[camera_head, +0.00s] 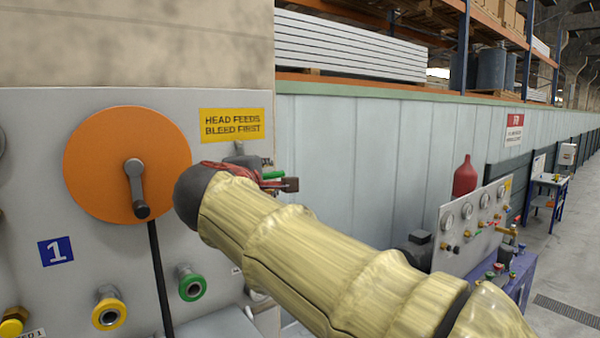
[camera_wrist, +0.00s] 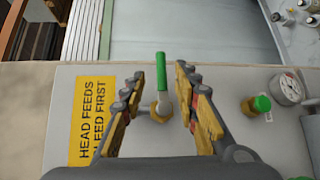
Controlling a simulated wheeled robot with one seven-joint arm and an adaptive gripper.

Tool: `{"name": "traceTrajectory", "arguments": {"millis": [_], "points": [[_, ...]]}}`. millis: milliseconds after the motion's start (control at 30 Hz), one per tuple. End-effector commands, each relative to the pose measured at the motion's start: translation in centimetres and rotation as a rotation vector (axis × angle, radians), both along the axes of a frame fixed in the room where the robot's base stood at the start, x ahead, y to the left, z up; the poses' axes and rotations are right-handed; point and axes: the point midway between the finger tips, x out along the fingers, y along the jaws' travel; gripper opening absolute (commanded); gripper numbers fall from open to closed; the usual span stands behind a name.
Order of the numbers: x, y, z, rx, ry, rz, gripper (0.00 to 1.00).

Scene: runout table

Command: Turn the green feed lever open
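The green feed lever (camera_wrist: 161,72) shows in the wrist view, pointing up the picture from a brass valve body (camera_wrist: 160,107) on the grey panel. My gripper (camera_wrist: 160,80) is open, with one yellow-and-grey finger on each side of the lever and valve. A gap shows on both sides, so neither finger appears to touch it. In the head view only a short piece of the green lever (camera_head: 273,174) shows, past the end of my arm. My arm hides most of the gripper and the valve there.
A yellow "HEAD FEEDS BLEED FIRST" sign (camera_head: 231,124) is beside the valve. An orange disc with a crank (camera_head: 100,165) is on the panel to the left. A green-capped fitting (camera_wrist: 262,103) and a gauge (camera_wrist: 287,88) lie right in the wrist view.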

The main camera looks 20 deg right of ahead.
Motion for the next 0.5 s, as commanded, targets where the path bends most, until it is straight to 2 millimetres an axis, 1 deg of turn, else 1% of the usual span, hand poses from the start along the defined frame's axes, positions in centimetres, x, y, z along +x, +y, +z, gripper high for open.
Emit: {"name": "traceTrajectory", "arguments": {"millis": [167,500], "points": [[0.9,-0.5,-0.3,-0.027,0.016,0.001,0.31],[5.3,-2.8,-1.0,-0.023,0.016,0.001,0.31]]}}
